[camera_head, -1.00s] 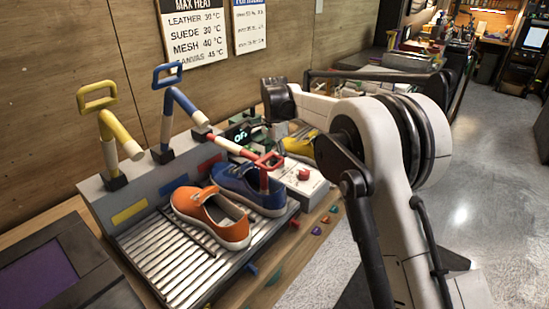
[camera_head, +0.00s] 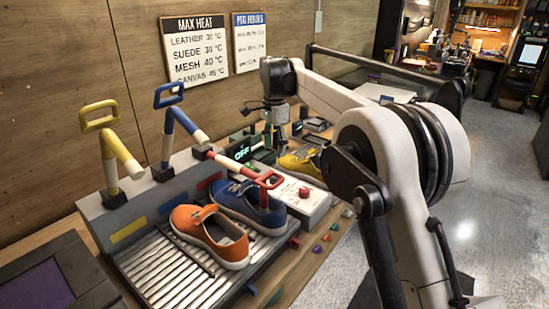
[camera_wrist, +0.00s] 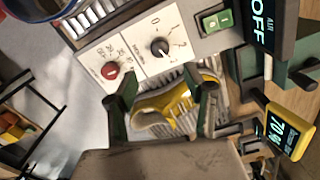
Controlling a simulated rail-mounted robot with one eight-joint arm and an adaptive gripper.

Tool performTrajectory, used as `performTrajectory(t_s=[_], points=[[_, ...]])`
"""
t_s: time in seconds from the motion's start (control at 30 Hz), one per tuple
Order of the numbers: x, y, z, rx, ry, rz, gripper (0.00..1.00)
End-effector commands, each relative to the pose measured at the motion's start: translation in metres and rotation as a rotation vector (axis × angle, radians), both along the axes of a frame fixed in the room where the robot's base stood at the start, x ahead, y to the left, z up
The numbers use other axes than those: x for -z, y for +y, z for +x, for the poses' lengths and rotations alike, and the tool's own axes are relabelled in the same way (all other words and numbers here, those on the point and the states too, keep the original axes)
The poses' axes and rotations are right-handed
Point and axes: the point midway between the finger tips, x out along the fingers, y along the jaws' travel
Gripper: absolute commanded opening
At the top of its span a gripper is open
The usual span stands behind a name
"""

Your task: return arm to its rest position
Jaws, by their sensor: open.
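My gripper (camera_head: 272,122) hangs at the end of my raised arm, behind the dryer's display box in the head view. In the wrist view its two green-black fingers (camera_wrist: 162,92) are apart with nothing held between them. An orange shoe (camera_head: 207,236) and a blue shoe (camera_head: 238,200) rest on the slatted rack.
A display (camera_wrist: 258,28) reads AIR OFF. Open floor (camera_head: 490,200) lies at the right.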

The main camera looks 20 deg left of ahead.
Motion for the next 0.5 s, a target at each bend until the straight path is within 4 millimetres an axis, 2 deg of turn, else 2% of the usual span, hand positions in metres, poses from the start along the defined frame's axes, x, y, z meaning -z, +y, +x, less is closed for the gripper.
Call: performTrajectory(t_s=[0.13, 0.5], points=[[-0.0076, -0.0001, -0.0001, 0.000, 0.000, 0.000, 0.47], [-0.0082, -0.0001, -0.0001, 0.000, 0.000, 0.000, 0.47]])
